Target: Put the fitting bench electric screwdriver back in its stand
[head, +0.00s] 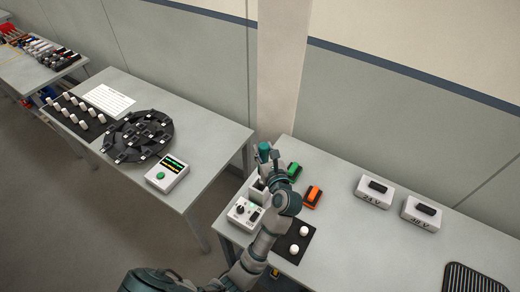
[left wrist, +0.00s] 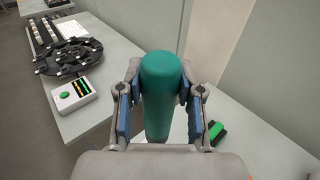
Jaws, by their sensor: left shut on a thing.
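My left gripper (head: 268,162) is shut on the electric screwdriver, a teal-green cylinder (head: 264,147). The left wrist view shows the screwdriver (left wrist: 161,90) upright between the two fingers of my left gripper (left wrist: 160,78). Its lower end is hidden behind the gripper. In the head view it is over the back left of the right table, above a white block with a dark opening (head: 256,192), which looks like the stand. My gripper and arm cover part of that block. I cannot tell whether the screwdriver's tip is inside it. My right gripper is not in view.
A white control box (head: 243,213) stands in front of the block. Green (head: 294,170) and orange (head: 312,197) items lie to the right, near a dark mat (head: 291,245) with white knobs. White 24 V (head: 374,192) and 48 V (head: 421,214) boxes stand farther right. The right table's middle is clear.

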